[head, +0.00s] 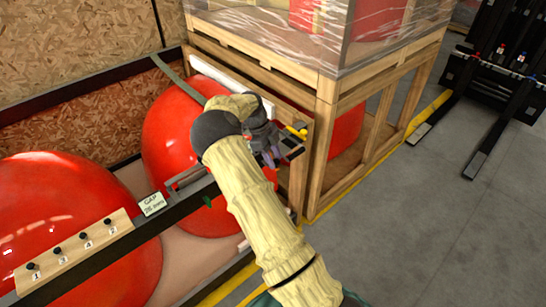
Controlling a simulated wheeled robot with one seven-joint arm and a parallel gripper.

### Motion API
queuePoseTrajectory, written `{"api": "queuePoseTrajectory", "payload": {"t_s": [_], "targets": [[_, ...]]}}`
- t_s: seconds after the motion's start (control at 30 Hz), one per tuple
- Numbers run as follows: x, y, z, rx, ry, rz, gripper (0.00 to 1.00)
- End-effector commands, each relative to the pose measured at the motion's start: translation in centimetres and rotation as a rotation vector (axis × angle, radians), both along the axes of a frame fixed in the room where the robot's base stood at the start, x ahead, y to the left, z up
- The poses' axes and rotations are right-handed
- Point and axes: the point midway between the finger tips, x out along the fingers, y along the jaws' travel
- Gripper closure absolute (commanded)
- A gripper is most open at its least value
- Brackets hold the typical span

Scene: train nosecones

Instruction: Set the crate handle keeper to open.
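My arm, in a cream sleeve, reaches up from the bottom of the head view to the front rail. My dark gripper (271,156) is at the rail's right end, beside the wooden crate. Its fingers are small and partly hidden, so I cannot tell if they are open or hold anything. A small yellow piece (296,132) and a dark plate (291,148) show just right of the gripper. I cannot tell whether either is the crate handle keeper, or how the keeper is set. My wrist and gripper cover part of this area.
Large red nosecones (75,225) lie behind the dark rail (110,262), which carries a numbered peg board (75,250) and a "GAP" card (152,204). A wrapped wooden crate (325,110) stands close on the right. Forklift forks (490,140) lie beyond open grey floor (400,225).

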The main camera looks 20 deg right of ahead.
Motion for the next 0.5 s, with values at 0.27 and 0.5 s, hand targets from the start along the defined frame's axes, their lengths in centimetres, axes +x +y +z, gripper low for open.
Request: {"api": "queuePoseTrajectory", "payload": {"t_s": [0.27,0.5], "targets": [[0.0,0.0,0.0,0.000,0.000,0.002,0.53],[0.4,0.4,1.1,-0.001,-0.003,0.003,0.53]]}}
